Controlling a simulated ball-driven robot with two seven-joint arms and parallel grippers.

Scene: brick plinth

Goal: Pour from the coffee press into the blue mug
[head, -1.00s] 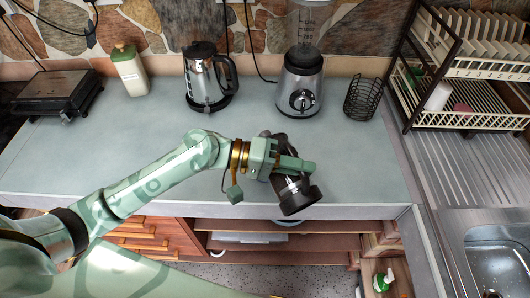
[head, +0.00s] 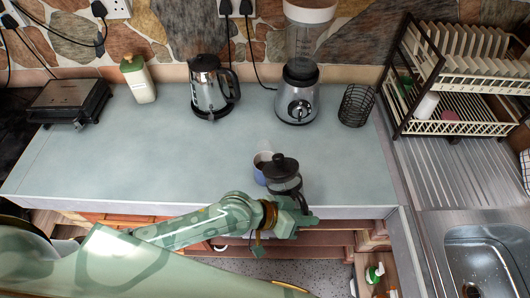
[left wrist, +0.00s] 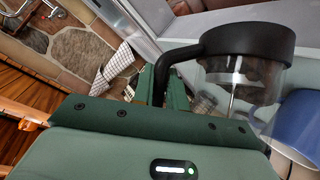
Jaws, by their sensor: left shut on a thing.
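The coffee press (head: 284,182), with a black lid and clear glass body, is near the counter's front edge. My left gripper (head: 290,214) is shut on its black handle. The press looks roughly upright; whether it touches the counter I cannot tell. The blue mug (head: 259,177) stands on the counter just left of and behind the press, partly hidden by it. In the left wrist view, the press's black rim and handle (left wrist: 238,44) and its glass show above the gripper, with dark contents. The blue mug (left wrist: 303,118) is at the right edge. My right gripper is not in view.
A kettle (head: 211,90), a blender (head: 300,85), a wire holder (head: 356,105), a bottle (head: 138,80) and a black grill (head: 70,100) stand along the back. A dish rack (head: 455,100) and sink (head: 480,255) are right. The counter's middle (head: 150,155) is clear.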

